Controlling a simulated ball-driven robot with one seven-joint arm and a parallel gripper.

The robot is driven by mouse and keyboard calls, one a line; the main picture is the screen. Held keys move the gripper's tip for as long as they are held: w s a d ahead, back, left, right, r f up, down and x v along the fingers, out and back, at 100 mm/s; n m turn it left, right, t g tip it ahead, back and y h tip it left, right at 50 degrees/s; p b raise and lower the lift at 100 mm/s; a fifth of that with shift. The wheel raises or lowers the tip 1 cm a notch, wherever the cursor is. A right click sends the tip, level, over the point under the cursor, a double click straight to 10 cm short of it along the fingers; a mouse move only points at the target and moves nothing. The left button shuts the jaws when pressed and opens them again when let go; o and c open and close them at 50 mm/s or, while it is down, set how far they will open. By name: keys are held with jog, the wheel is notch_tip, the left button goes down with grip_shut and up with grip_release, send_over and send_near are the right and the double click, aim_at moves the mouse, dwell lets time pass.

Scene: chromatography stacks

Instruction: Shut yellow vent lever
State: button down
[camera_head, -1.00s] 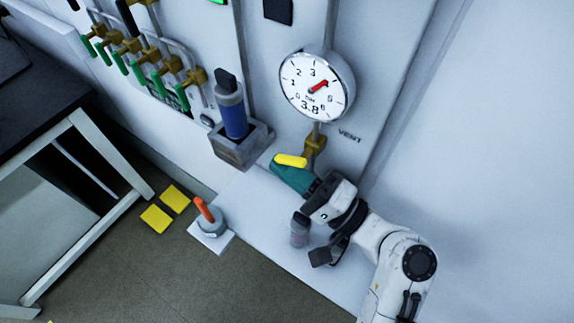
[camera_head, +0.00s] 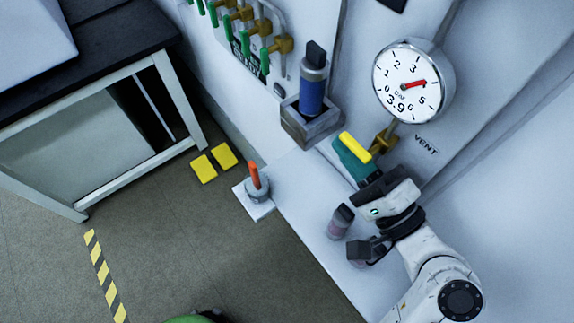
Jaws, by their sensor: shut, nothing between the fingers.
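The yellow vent lever (camera_head: 355,147) sticks out to the upper left from its brass valve (camera_head: 384,141), below the gauge and beside the word VENT. My gripper (camera_head: 347,155) has teal fingers and is shut with nothing in it. It is right by the lever, which overlaps it in the picture; I cannot tell whether they touch. The round gauge (camera_head: 414,80) above reads 3.9 bar, with a red needle.
A blue column (camera_head: 312,88) stands in a grey holder (camera_head: 310,125) left of the lever. A dark-capped vial (camera_head: 340,222) stands on the white ledge (camera_head: 300,190) near my wrist. An orange-handled knob (camera_head: 257,184) is at the ledge's left. Yellow pads (camera_head: 204,169) lie on the floor.

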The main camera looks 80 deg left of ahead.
jog(key=s+d+r, duration=0.9)
jog(key=s+r, duration=0.1)
jog(key=shift+s+r+n+g, duration=0.3)
jog(key=shift+r, duration=0.05)
